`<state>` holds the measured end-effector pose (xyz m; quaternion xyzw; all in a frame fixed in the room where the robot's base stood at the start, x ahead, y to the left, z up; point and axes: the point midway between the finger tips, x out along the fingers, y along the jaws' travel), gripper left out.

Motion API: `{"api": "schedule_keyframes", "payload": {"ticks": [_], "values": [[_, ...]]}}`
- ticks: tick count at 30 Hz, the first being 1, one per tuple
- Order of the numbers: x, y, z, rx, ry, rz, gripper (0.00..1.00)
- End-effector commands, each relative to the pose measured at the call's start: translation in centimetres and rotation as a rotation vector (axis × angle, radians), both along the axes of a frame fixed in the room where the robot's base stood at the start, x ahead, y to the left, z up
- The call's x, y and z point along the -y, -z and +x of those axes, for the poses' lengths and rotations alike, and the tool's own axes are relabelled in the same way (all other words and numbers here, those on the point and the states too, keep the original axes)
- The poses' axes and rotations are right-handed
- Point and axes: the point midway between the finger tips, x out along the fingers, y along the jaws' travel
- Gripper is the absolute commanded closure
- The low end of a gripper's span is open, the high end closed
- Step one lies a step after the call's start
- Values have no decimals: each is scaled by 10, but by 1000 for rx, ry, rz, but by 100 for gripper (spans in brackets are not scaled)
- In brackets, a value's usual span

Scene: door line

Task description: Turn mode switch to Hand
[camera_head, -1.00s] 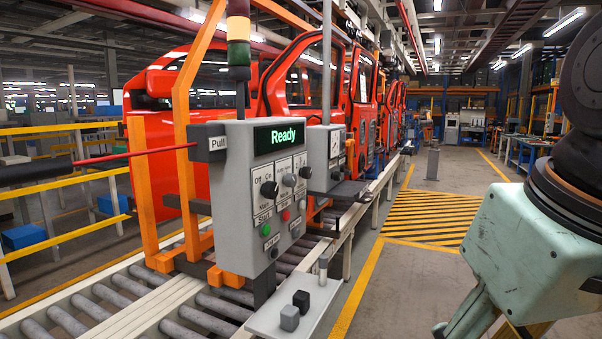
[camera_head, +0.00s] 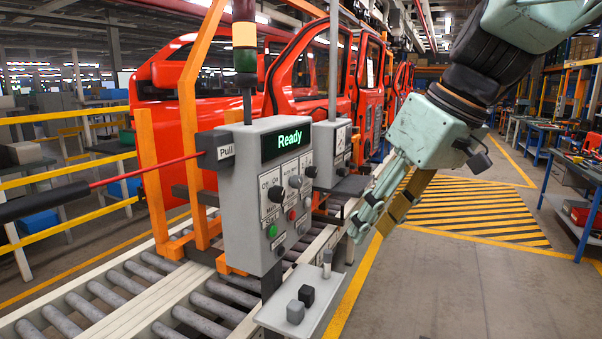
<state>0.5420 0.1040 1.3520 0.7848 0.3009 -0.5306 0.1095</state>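The grey control panel (camera_head: 250,210) stands left of centre, with a green "Ready" display (camera_head: 285,139) at its top. Its front has a black knob (camera_head: 275,193), a grey knob (camera_head: 295,181) and a dark knob (camera_head: 311,171) in a row. The labels are small and mostly unreadable, so I cannot tell which knob is the mode switch. My gripper (camera_head: 368,226) is right of the panel, pointing down and left, apart from the knobs and touching no control. The gap between its fingers is not clear.
Below the row are a green button (camera_head: 272,231) and a red button (camera_head: 291,215). A small shelf (camera_head: 318,312) with blocks juts out below the panel. A second grey box (camera_head: 328,155) stands behind. A red rod (camera_head: 145,172) is at left. The striped floor at right is clear.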

Motion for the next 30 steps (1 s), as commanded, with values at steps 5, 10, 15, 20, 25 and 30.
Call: {"api": "schedule_keyframes", "payload": {"ticks": [5, 10, 15, 20, 25, 30], "values": [[-11, -18, 42, 27, -74, 30, 64], [-22, -32, 82, 61, -146, 57, 64], [-31, -43, 122, 101, -215, 84, 64], [-39, -51, 159, 142, -278, 109, 64], [-47, -59, 199, 190, -341, 134, 64], [-53, -65, 238, 243, -400, 157, 64]]}}
